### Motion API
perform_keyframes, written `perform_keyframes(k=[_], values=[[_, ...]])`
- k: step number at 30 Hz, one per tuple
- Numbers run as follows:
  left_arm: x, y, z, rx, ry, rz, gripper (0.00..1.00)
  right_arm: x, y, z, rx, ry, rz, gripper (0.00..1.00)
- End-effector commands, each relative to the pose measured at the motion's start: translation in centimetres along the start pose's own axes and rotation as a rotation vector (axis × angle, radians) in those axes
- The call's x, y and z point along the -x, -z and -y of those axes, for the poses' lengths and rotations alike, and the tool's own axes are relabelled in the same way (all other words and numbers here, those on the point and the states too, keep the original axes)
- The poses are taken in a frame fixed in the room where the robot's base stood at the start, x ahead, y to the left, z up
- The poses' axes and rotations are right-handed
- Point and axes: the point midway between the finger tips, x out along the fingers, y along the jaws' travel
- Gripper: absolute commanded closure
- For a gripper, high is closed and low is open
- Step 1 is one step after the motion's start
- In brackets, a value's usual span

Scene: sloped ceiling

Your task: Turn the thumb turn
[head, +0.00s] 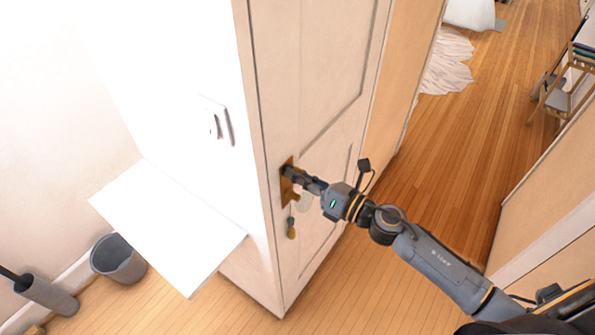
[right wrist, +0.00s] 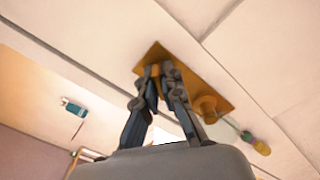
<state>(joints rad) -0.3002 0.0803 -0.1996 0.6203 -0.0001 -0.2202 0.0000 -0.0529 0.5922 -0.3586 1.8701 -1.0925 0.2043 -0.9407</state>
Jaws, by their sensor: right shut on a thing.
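A brass plate (head: 285,184) is fixed on the pale door (head: 312,60) near its left edge. The plate also shows in the right wrist view (right wrist: 222,88), with a round brass knob (right wrist: 208,105) on it. My right gripper (head: 291,173) is at the upper part of the plate. In the right wrist view its fingertips (right wrist: 163,70) are shut together over the thumb turn, which they mostly hide. How far it is turned cannot be told. My left gripper is not in view.
A small green and yellow hanging item (head: 291,229) dangles below the knob. Left of the door are a white flap (head: 165,225) and a grey bin (head: 118,262). Open wooden floor (head: 470,120) lies to the right, with a chair (head: 565,95) farther back.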

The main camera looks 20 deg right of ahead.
Motion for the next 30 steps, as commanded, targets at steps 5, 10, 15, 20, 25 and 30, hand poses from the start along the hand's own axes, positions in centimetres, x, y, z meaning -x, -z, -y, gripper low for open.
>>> perform_keyframes(k=[5,10,15,20,25,30], values=[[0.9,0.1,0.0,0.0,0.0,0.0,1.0,0.0,-0.2,-0.1,-0.172,0.001,0.0,1.0],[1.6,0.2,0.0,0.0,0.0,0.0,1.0,0.0,-0.2,-0.1,-0.332,0.001,0.001,1.0],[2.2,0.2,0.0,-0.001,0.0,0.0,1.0,0.0,-0.2,-0.1,-0.492,0.001,0.001,1.0],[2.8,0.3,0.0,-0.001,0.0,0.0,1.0,0.0,-0.2,-0.1,-0.629,0.001,0.0,1.0],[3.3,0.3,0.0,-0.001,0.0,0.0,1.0,0.0,-0.1,-0.1,-0.75,0.0,0.0,1.0],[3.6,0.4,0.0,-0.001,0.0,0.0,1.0,0.0,-0.1,-0.1,-0.836,0.001,0.0,1.0]])
